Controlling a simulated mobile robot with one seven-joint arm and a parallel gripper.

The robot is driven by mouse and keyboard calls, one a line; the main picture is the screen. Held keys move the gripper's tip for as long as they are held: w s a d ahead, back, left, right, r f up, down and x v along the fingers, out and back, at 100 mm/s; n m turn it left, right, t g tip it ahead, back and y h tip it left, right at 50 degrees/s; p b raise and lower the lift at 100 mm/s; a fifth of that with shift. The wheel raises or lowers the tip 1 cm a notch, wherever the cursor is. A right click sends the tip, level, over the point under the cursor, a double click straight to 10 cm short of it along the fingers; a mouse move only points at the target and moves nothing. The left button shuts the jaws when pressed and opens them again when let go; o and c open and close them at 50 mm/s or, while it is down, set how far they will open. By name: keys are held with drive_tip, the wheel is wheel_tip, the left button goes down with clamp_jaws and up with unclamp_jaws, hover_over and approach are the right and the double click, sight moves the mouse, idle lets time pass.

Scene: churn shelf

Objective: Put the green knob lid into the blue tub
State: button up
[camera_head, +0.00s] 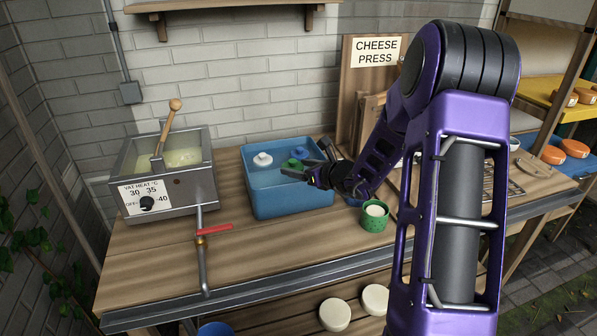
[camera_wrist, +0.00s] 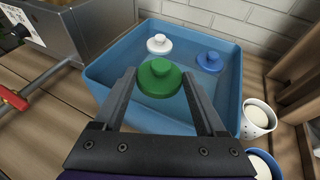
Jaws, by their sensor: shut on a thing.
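The green knob lid (camera_wrist: 158,80) is between my gripper's fingertips (camera_wrist: 158,76) in the wrist view. My gripper is shut on it. In the head view, the green lid (camera_head: 294,163) shows partly behind my gripper (camera_head: 303,160), over the blue tub (camera_head: 290,200). In the wrist view, the lid is over the near part of the tub (camera_wrist: 100,82). A white knob lid (camera_wrist: 159,44) and a blue knob lid (camera_wrist: 210,61) lie inside the tub, apart from the green one. The exact gap under the green lid cannot be told.
A metal vat (camera_head: 166,178) with a red-handled tap (camera_head: 214,230) stands left of the tub. A green pot (camera_head: 374,217) stands to its right, with a white spotted pot (camera_wrist: 256,122) seen in the wrist view. The bench front is clear.

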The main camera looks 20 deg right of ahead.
drive_tip(key=shift+f, duration=0.35)
drive_tip(key=shift+f, duration=0.1)
drive_tip(key=shift+f+b, duration=0.35)
drive_tip(key=shift+b, duration=0.15)
drive_tip(key=shift+f, duration=0.2)
drive_tip(key=o, duration=1.3)
drive_tip(key=shift+c, duration=0.2)
drive_tip(key=shift+r, duration=0.15)
